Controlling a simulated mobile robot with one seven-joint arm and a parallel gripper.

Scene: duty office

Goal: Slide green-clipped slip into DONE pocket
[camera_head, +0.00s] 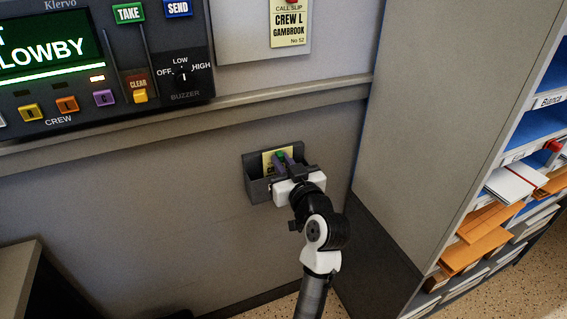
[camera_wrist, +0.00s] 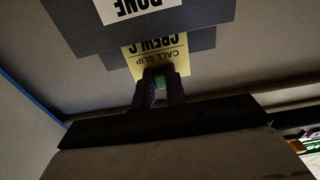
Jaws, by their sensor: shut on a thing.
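The grey DONE pocket (camera_head: 256,187) is fixed low on the wall. In the wrist view its front wall (camera_wrist: 200,17) with the white DONE label (camera_wrist: 140,8) appears upside down. A yellow call slip (camera_wrist: 176,53) reading CREW C stands with its lower part behind that front wall and its top showing; its yellow face also shows in the head view (camera_head: 267,160). My gripper (camera_head: 283,158) is shut on the green clip (camera_wrist: 160,81) at the slip's top edge. The slip's bottom edge is hidden, so I cannot tell whether it touches the pocket floor.
A second call slip (camera_head: 289,30), CREW L GAMBROOK, hangs on the panel above. A buzzer console (camera_head: 110,60) is at upper left, with a ledge (camera_head: 250,100) running below it. A tall cabinet side (camera_head: 440,120) and pigeonholes with envelopes (camera_head: 480,235) stand to the right.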

